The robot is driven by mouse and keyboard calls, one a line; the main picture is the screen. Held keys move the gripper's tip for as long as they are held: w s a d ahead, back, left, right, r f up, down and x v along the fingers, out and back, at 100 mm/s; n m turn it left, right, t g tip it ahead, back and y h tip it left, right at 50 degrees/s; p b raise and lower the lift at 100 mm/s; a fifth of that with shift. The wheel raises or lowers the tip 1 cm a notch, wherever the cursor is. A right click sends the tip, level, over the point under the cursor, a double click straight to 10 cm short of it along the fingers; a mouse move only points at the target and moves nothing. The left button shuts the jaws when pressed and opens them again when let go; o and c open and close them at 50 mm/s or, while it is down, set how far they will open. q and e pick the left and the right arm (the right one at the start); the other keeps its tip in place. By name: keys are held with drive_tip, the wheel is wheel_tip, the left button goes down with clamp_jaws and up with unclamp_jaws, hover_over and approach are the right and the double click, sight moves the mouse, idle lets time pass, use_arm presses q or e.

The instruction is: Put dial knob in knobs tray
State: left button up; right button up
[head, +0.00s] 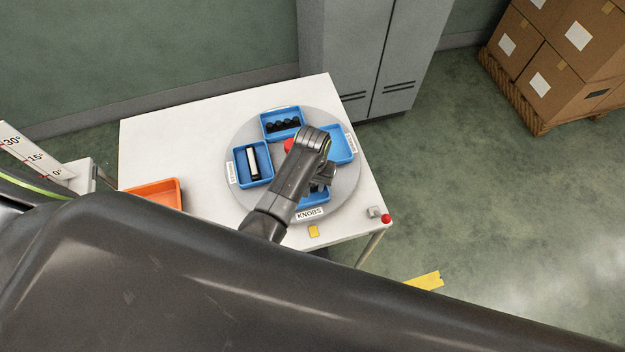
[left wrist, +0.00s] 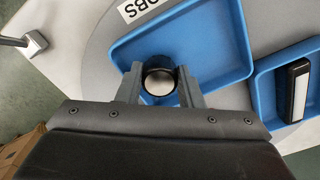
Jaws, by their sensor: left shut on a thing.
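The dial knob (left wrist: 159,80) is round and dark with a pale face, and it sits between the two fingers of my left gripper (left wrist: 160,88) in the left wrist view. The left gripper (head: 319,184) is shut on it. It is over the blue knobs tray (left wrist: 208,38), whose floor looks bare where it shows. In the head view the knobs tray (head: 309,202), by its KNOBS label (head: 310,214), is partly hidden by my left arm. I cannot tell whether the knob touches the tray floor. My right gripper is not in view.
The knobs tray stands on a round grey turntable (head: 237,200) with other blue trays, one holding dark round pieces (head: 283,125), one a black and white bar (head: 253,163). An orange tray (head: 171,184) is on the white table's left. A red button (head: 386,218) is at the right corner.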

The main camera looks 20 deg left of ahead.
use_arm(q)
drive_tip(key=shift+f+b, duration=0.3)
drive_tip(key=shift+f, duration=0.45)
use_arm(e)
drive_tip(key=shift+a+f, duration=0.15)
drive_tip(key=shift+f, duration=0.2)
use_arm(q)
drive_tip(key=o, duration=1)
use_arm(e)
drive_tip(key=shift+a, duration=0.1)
use_arm(q)
drive_tip(key=shift+o, duration=0.2)
